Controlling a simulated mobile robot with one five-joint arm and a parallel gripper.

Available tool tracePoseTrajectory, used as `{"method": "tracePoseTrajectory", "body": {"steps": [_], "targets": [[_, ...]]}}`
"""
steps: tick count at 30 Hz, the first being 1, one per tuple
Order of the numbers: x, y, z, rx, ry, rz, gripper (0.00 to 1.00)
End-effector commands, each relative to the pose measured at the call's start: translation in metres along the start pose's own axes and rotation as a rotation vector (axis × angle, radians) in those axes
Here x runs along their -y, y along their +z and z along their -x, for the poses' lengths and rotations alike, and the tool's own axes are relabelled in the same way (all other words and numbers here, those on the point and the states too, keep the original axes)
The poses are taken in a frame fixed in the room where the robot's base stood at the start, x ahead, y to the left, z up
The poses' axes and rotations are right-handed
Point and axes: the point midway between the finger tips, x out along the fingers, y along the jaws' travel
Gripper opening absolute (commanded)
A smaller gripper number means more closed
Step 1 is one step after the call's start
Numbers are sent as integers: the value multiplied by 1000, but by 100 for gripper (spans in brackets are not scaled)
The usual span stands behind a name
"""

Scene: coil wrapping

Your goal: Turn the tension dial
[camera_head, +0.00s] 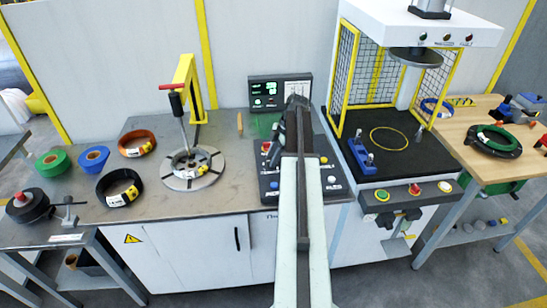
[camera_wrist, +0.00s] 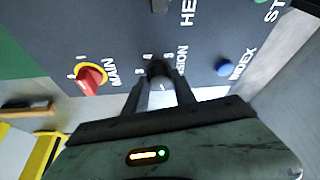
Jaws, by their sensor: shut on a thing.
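The tension dial (camera_wrist: 157,69) is a small black knob on the dark control panel (camera_wrist: 118,22), with small digits around it and a partly covered label ending in "SION". My gripper (camera_wrist: 160,84) is shut on the dial, one dark finger on each side of it. In the head view my arm reaches over the panel (camera_head: 268,187) on the grey bench, and the dial is hidden behind it.
A red main switch (camera_wrist: 90,79) on a yellow plate is left of the dial, and a blue index button (camera_wrist: 224,68) is to its right. A display (camera_head: 268,93) stands behind the panel. A turntable with a coil (camera_head: 190,163) lies to the left, and a yellow-framed press cage (camera_head: 345,70) to the right.

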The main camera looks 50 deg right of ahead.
Motion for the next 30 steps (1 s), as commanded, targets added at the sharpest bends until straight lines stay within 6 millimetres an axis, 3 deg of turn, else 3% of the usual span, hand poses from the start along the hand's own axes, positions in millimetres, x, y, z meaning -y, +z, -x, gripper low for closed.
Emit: {"method": "tracePoseTrajectory", "body": {"steps": [30], "targets": [[10, -6, -4, 1, 357, -880, 0]]}}
